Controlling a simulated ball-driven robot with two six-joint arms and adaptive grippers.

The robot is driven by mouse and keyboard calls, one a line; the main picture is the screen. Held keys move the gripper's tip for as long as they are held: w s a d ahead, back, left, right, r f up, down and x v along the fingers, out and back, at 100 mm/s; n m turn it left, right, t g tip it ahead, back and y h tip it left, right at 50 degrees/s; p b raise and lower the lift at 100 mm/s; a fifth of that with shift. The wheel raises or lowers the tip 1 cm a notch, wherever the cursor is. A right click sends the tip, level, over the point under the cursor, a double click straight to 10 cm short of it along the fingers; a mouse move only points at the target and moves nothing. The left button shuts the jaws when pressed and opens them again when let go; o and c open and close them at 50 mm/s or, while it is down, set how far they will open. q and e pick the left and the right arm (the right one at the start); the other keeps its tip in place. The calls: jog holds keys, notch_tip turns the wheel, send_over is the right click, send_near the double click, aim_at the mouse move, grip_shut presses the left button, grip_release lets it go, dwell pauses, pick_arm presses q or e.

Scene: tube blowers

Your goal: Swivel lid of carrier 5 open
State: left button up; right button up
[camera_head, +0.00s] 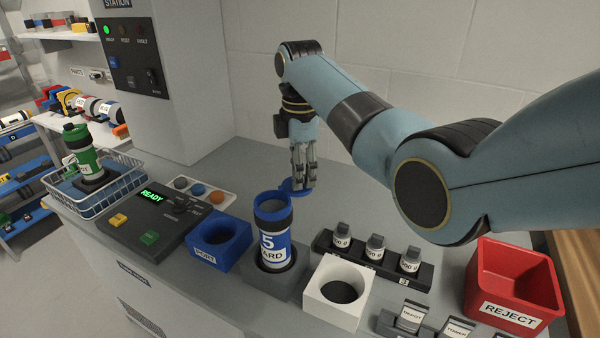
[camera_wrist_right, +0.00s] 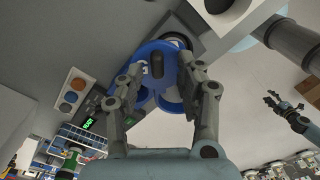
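Carrier 5 (camera_head: 273,243) is a blue tube with black bands and a white "5" label, upright in a dark grey holder (camera_head: 292,280). Its top looks uncovered. Its blue lid (camera_head: 288,190) sits out to the back right of the mouth, at the rim. My right gripper (camera_head: 303,182) points down at the lid. In the right wrist view, the fingers (camera_wrist_right: 160,72) stand apart on either side of the lid's dark knob (camera_wrist_right: 157,65), with gaps visible. My left gripper (camera_wrist_right: 277,104) shows small at the right of that view, fingers apart and empty, away from the carrier.
A blue port block (camera_head: 218,240) stands left of the carrier and a white holder (camera_head: 352,312) to its right. A dark rack (camera_head: 330,250) with several small grey-capped items stands behind the white holder. A red reject bin (camera_head: 515,285) is far right.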

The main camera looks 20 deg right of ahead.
notch_tip(320, 180, up, 7)
jog(key=shift+f, duration=0.1)
dwell(0.6)
